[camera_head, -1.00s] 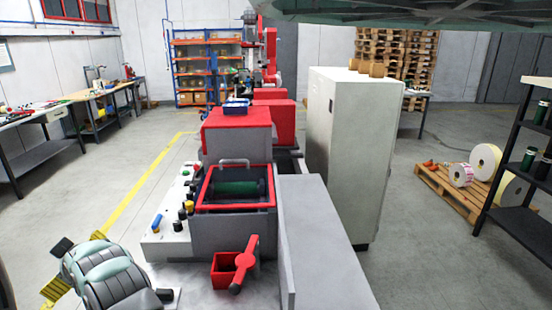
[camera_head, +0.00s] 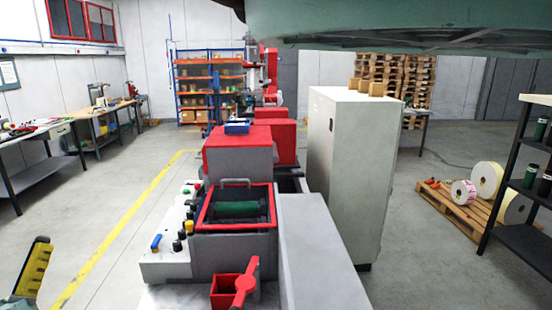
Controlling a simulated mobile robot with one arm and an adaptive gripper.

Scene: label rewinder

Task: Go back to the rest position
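Part of my gripper (camera_head: 34,268) shows at the lower left edge as a yellow piece with a dark, notched side. The rest of it is cut off by the frame, so I cannot tell if it is open or shut. No held object shows. The label rewinder (camera_head: 236,155), grey with red covers, stands in the middle. It has a dark green roller (camera_head: 237,209) inside a red frame. A red handle (camera_head: 245,284) and a red box (camera_head: 225,291) are at its near end. My gripper is left of the machine and apart from it.
A tall beige cabinet (camera_head: 345,165) stands right of the machine. A black shelf (camera_head: 525,190) and a pallet (camera_head: 455,208) with label rolls are at the far right. Workbenches (camera_head: 40,135) line the left wall. The floor between benches and machine is clear.

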